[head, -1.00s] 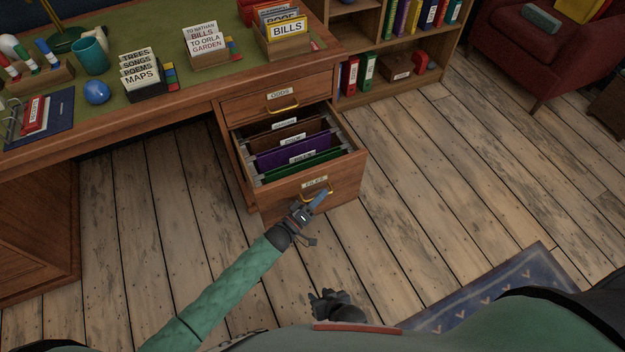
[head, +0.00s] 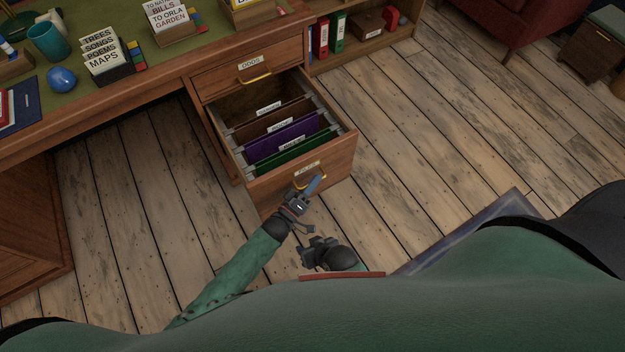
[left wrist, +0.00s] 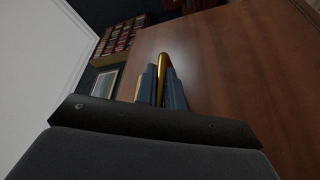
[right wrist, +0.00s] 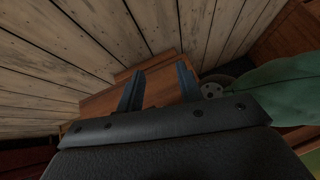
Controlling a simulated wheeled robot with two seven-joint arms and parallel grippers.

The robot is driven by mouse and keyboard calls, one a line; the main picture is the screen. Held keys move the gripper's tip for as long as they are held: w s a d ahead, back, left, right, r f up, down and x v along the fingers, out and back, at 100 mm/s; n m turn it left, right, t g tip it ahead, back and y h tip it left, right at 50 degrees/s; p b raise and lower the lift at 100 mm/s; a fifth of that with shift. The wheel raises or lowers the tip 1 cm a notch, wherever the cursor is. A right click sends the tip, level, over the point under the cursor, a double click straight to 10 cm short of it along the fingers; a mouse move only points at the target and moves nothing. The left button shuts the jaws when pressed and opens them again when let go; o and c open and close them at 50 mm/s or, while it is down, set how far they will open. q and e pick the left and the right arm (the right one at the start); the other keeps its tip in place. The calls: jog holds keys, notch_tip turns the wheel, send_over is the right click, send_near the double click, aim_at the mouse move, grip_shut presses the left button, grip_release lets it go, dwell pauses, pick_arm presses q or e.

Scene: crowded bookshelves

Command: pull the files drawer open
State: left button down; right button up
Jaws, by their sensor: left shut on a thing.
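The files drawer (head: 318,174) stands pulled out from the desk, with its label (head: 307,168) on the front. Hanging folders in brown, purple (head: 290,142) and green show inside it. My left gripper (head: 312,187) is at the drawer front, shut on the brass handle (head: 323,180). In the left wrist view the brass handle (left wrist: 165,72) sits between the fingers (left wrist: 160,88), against the brown wood front. My right gripper (head: 306,252) hangs low near my body, below the drawer. In the right wrist view its fingers (right wrist: 159,88) are apart with nothing between them.
The odds drawer (head: 247,75) above is shut. The desk top (head: 120,22) holds card boxes, a teal mug (head: 48,42) and a blue ball (head: 61,79). A low bookshelf (head: 365,53) stands behind. The wooden floor (head: 420,130) right of the drawer is clear; a blue rug (head: 470,228) lies at lower right.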

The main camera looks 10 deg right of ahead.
pick_arm(q)
jog(key=shift+f, duration=0.1)
jog(key=c, duration=1.5)
grip_release()
